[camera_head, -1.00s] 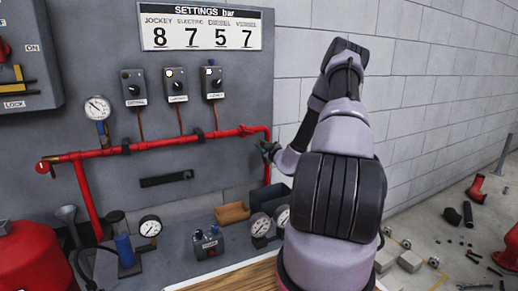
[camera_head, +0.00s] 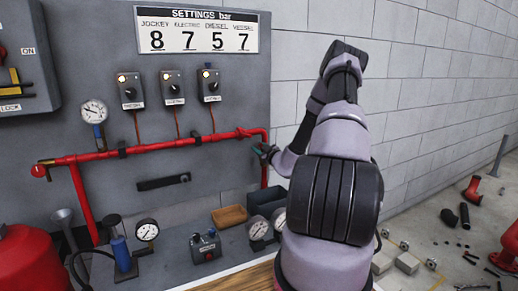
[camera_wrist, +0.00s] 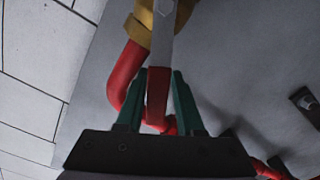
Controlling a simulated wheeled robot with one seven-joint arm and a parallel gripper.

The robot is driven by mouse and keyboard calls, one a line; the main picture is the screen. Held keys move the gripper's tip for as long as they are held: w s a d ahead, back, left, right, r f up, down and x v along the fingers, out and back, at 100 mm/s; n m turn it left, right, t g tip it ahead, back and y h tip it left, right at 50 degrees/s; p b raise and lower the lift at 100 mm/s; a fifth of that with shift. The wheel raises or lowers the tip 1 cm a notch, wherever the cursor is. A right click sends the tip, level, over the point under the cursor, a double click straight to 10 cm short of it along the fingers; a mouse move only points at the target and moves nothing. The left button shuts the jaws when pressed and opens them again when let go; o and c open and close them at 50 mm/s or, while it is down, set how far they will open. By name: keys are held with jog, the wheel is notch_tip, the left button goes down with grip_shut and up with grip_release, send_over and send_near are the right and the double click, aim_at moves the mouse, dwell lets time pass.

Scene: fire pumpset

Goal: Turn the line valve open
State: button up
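The line valve's brass body (camera_wrist: 137,28) shows at the top of the wrist view, on the red pipe. Its flat grey lever (camera_wrist: 160,45) has a red end (camera_wrist: 157,95) that runs down between the green fingers of my gripper (camera_wrist: 160,78). The fingers are close on both sides of the lever and look shut on it, with their bases wider apart than their tips. In the head view my gripper (camera_head: 263,152) is at the right end of the red pipe, beside its downward bend. The valve is small there and partly hidden by my gripper.
The red pipe (camera_head: 190,143) runs along the grey panel under three switch boxes (camera_head: 172,88). A gauge (camera_head: 93,112) stands on its left part. A tan tray (camera_head: 229,216) and gauges (camera_head: 258,228) stand below. A block wall (camera_head: 440,90) is close on the right.

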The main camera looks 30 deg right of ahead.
jog(key=shift+w+d+r, duration=0.1)
jog(key=shift+d+r, duration=0.05)
jog(key=shift+d, duration=0.05)
